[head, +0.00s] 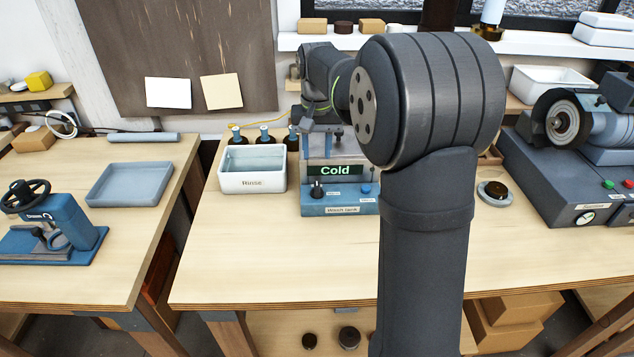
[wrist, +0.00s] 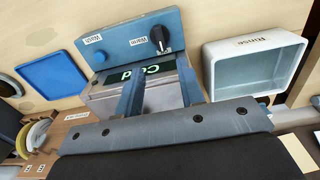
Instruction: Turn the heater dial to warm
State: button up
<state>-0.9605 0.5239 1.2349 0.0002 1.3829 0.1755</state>
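The blue wash tank (head: 340,208) stands on the bench, and its display (head: 335,170) reads "Cold". Its black heater dial (head: 316,190) is on the left of the front panel. The dial (wrist: 160,38) also shows in the wrist view, next to a "Warm" label (wrist: 138,42); its exact pointing is too small to tell. My gripper (wrist: 160,78) is open and empty, its two fingers apart over the display, short of the dial and not touching it. In the head view my gripper (head: 320,124) is above and behind the front panel, partly hidden by my arm.
A white rinse tub (head: 252,181) stands close to the tank's left, with several bottles behind it. A blue tray (wrist: 52,82) lies on the tank's other side. A grinder (head: 590,165) is at the right. The bench in front of the tank is clear.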

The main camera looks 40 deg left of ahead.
aim_at(317, 186)
notch_tip(317, 186, down, 11)
jog(key=shift+r, duration=0.1)
dwell(0.3)
grip_shut()
